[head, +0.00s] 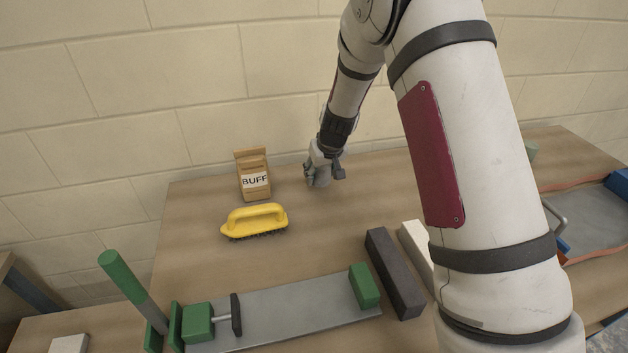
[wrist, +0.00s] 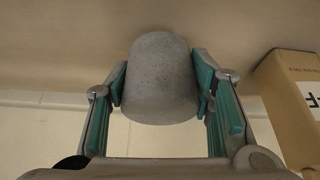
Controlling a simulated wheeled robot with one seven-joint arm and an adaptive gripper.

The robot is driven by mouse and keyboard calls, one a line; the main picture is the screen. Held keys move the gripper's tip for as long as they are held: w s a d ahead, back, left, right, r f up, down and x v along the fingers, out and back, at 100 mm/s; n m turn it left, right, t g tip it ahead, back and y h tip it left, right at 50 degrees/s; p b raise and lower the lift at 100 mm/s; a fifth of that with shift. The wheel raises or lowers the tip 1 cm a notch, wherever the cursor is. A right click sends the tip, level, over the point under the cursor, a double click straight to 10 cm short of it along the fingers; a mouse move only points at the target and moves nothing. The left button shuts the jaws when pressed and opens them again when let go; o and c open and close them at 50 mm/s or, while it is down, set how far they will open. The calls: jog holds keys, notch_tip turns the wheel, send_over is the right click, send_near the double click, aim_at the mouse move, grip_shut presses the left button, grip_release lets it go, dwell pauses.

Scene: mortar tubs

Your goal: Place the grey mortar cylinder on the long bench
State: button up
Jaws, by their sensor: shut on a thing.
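The grey mortar cylinder (wrist: 160,78) is between the two green-padded fingers of my gripper (wrist: 161,88) in the wrist view, with both pads against its sides. In the head view my gripper (head: 323,172) is low over the back of the long bench (head: 205,205), to the right of the paper bag. The cylinder is mostly hidden by the gripper there. I cannot tell whether its base touches the bench top.
The BUFF paper bag (head: 254,177) stands left of my gripper; its side shows in the wrist view (wrist: 292,105). A yellow-handled brush (head: 254,220), a grey plate with green clamp blocks (head: 290,308) and a dark bar (head: 394,275) lie nearer. The block wall is close behind.

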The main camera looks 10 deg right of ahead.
aim_at(321, 181)
jog(key=shift+a+f+b, duration=0.1)
jog(key=shift+f+b, duration=0.45)
jog(key=shift+f, duration=0.9)
jog(key=shift+f, duration=0.1)
jog(key=shift+f, duration=0.1)
jog(key=o, duration=1.4)
jog(key=shift+o, duration=0.2)
